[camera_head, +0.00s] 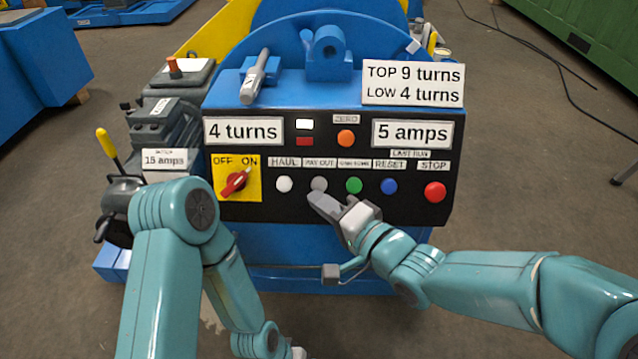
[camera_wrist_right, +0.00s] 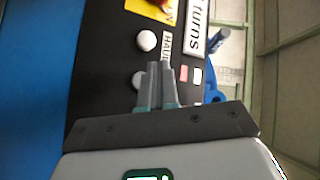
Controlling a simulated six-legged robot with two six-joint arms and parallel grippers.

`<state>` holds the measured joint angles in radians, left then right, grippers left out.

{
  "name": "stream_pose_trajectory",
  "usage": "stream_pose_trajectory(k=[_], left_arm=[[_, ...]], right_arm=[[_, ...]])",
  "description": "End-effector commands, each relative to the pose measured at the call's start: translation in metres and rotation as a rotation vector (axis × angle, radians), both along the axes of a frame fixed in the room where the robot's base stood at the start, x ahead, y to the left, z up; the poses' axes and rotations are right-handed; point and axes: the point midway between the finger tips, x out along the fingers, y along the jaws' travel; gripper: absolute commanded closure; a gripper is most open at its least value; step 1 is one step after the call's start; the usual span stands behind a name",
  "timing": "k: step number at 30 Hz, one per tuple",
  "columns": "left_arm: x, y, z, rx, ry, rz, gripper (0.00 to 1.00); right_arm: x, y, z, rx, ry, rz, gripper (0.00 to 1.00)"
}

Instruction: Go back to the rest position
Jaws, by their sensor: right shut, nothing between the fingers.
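My right gripper (camera_head: 318,200) is in front of the black control panel (camera_head: 300,210), just below the grey PAY OUT button (camera_head: 319,184). Its fingers are together and hold nothing; in the right wrist view the closed fingers (camera_wrist_right: 160,72) point at the panel beside a pale button (camera_wrist_right: 140,80). I cannot tell whether the fingertips touch the button. My left arm (camera_head: 175,215) bends down in front of the machine at the left. Only a small pale part of its end shows at the bottom edge, so its fingers are not visible.
The panel carries HAUL (camera_head: 284,184), green (camera_head: 354,185), RESET (camera_head: 389,186) and STOP (camera_head: 435,192) buttons. The red rotary switch (camera_head: 235,183) points towards ON. Displays read "4 turns" (camera_head: 243,131) and "5 amps" (camera_head: 411,134). A yellow-handled lever (camera_head: 107,143) stands left.

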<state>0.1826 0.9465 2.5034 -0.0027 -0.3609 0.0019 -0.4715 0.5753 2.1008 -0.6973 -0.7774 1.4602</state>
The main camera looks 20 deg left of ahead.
Motion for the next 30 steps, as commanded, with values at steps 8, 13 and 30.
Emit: stream_pose_trajectory(k=[8,13,30], left_arm=[[0.000,0.000,0.002,0.000,0.000,0.000,0.05],[0.000,0.000,0.001,0.000,0.000,0.000,0.05],[-0.003,-0.003,0.000,-0.002,0.006,-0.013,0.05]], right_arm=[[-0.011,-0.003,0.006,0.001,0.000,0.000,1.00],[-0.011,-0.003,0.006,0.001,0.000,0.000,1.00],[0.033,-0.102,-0.118,-0.055,0.280,-0.234,1.00]])
